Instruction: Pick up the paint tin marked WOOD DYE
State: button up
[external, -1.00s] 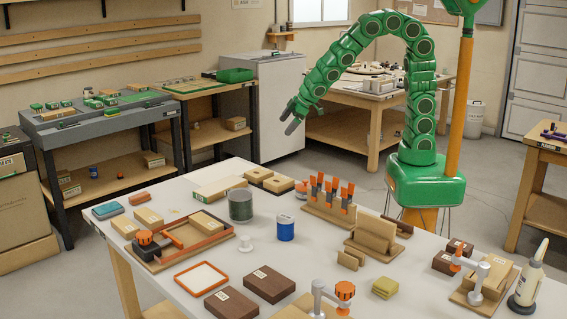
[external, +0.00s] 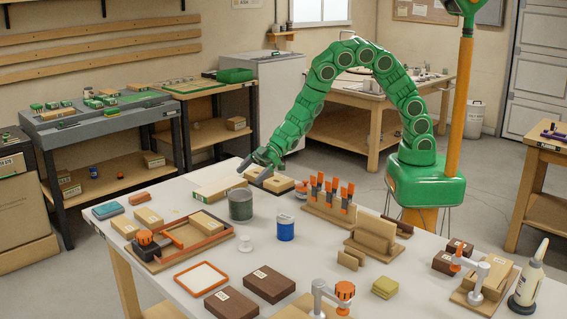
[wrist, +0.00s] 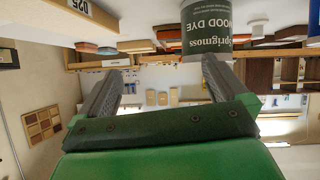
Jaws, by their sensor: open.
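The paint tin marked WOOD DYE is a dark grey-green tin (external: 241,207) standing upright on the white bench, left of a blue tin (external: 286,231). In the wrist view its label (wrist: 207,28) reads WOOD DYE, and the tin is near the tip of the right finger. My gripper (external: 255,173) is open and empty, above and behind the tin in the external view. In the wrist view my gripper (wrist: 163,72) shows its two fingers apart with nothing between them. The tin's far side is hidden.
Wooden blocks (external: 283,183) and a long labelled box (external: 219,187) lie behind the tin. An orange-handled tool rack (external: 328,211) stands to the right.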

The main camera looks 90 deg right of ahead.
aim_at(243, 192)
jog(key=a+f+y, duration=0.1)
jog(key=a, duration=0.1)
jog(key=s+a+f+y, duration=0.1)
jog(key=a, duration=0.1)
jog(key=a+f+n+g+y, duration=0.1)
jog(key=a, duration=0.1)
jog(key=shift+s+a+f, duration=0.1)
jog(key=shift+s, duration=0.25)
jog(key=shift+x, duration=3.9)
jog(key=shift+s+a, duration=0.1)
jog(key=shift+r, duration=0.2)
jog(key=c, duration=1.1)
jog(key=shift+r, duration=0.45)
notch_tip(243, 192, up, 3)
jog(key=shift+s+f, duration=0.1)
jog(key=shift+s, duration=0.05)
jog(key=s+d+r, duration=0.5)
jog(key=s+r, duration=0.4)
jog(key=s, duration=0.3)
jog(key=shift+s+r, duration=0.2)
jog(key=shift+s, duration=0.1)
